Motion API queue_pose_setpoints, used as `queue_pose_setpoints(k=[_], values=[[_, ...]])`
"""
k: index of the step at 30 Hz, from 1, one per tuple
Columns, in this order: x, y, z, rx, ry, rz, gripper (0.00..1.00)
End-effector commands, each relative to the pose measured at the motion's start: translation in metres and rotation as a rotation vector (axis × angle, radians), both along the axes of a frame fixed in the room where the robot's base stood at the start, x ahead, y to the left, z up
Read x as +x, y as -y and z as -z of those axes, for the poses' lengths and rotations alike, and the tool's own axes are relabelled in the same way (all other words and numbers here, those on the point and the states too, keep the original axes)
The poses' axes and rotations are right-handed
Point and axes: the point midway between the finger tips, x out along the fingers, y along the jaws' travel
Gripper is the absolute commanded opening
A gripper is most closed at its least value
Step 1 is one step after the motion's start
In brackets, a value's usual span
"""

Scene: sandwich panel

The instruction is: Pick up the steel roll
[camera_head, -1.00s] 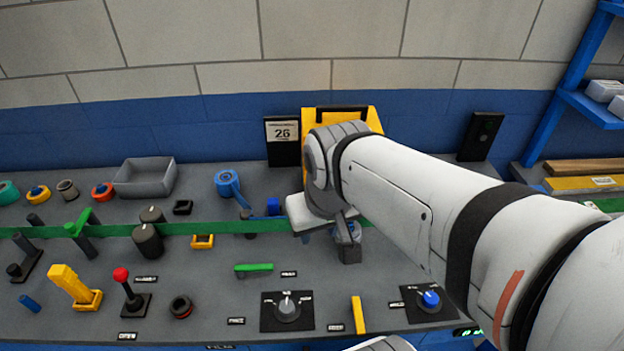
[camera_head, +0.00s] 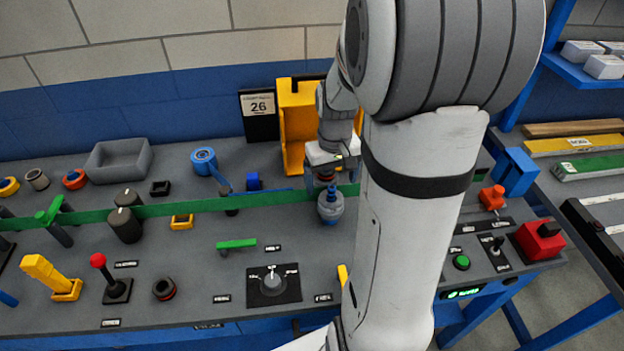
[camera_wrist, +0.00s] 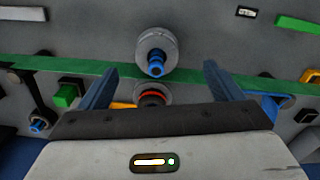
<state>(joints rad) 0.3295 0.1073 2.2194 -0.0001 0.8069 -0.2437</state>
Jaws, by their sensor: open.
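A grey, metallic-looking steel roll (camera_head: 330,209) with a blue core stands on the panel by the green strip. In the wrist view the roll (camera_wrist: 157,41) shows its round face and blue stub ahead of the fingers, near the middle of the gap. My gripper (camera_head: 325,178) is just behind and above the roll in the head view. Its two blue fingers (camera_wrist: 158,68) are spread apart, with nothing clasped. A second grey round part with a red ring (camera_wrist: 153,97) lies nearer my palm. My arm hides part of the panel right of the roll.
A long green strip (camera_head: 280,199) crosses the panel beside the roll. A yellow holder (camera_head: 297,125) stands behind the gripper. A blue reel (camera_head: 204,160) and a grey bin (camera_head: 120,163) are to the left. A dial (camera_head: 272,280) and green handle (camera_head: 237,243) lie in front.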

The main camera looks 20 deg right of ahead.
Motion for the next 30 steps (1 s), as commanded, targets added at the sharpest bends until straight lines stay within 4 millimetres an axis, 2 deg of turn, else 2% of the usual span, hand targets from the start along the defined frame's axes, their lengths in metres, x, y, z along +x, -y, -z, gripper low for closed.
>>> queue_pose_setpoints(k=[11,21,30], values=[[0.004,0.005,0.037,0.004,-0.011,0.001,0.86],[0.008,0.006,0.079,0.004,-0.010,0.000,0.86],[0.009,0.006,0.084,0.003,-0.007,0.000,0.86]])
